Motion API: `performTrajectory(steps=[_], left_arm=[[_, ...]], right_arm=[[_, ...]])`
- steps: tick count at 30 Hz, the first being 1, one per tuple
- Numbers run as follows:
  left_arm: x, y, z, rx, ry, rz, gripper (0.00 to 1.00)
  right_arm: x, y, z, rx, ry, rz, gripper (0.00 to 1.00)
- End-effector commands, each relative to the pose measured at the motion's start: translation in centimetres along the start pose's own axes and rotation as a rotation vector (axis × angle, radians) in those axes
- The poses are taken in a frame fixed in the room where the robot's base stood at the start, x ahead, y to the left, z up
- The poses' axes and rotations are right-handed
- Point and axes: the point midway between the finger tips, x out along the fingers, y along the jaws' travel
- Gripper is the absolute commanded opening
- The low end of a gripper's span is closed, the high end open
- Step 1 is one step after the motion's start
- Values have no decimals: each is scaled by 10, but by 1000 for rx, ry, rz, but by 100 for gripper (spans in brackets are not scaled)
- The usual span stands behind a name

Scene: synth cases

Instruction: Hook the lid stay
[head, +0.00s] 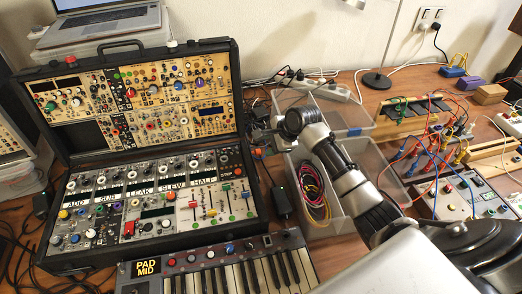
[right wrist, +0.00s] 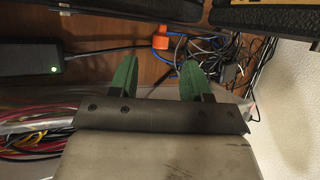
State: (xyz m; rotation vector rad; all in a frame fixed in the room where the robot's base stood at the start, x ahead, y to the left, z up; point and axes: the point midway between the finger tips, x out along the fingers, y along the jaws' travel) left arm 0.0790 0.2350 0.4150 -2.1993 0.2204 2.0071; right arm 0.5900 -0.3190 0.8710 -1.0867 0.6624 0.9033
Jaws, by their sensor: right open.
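The open black synth case stands at the left in the head view, its lower half (head: 100,259) flat and its lid (head: 76,136) raised behind, both filled with modules. My right gripper (head: 262,138) is just right of the case, near the joint between lid and lower half. In the right wrist view its green fingertips (right wrist: 157,72) are apart, with nothing visible between them. Two black case edges (right wrist: 165,9) cross the top of that view, beyond the fingers and apart from them. I cannot make out the lid stay in either view. My left gripper is not in view.
A clear bin (head: 345,222) with coiled cables stands right of the case, below my right arm. A keyboard (head: 245,276) sits in front. A black adapter (right wrist: 62,62) and loose cables (right wrist: 205,50) lie near my fingers. Patched instruments (head: 450,185) crowd the right.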

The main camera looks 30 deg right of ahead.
Motion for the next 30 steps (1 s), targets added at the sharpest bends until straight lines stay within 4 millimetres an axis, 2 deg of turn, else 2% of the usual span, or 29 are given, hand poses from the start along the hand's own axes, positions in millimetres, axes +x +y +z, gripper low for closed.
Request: performTrajectory(steps=[3,9,21,30], left_arm=[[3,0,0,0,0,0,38],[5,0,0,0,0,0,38],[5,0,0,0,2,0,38],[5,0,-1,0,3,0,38]], right_arm=[[23,0,0,1,-2,1,48],[47,0,0,-1,0,0,48],[54,0,0,-1,0,-1,46],[53,0,0,-1,1,0,0]])
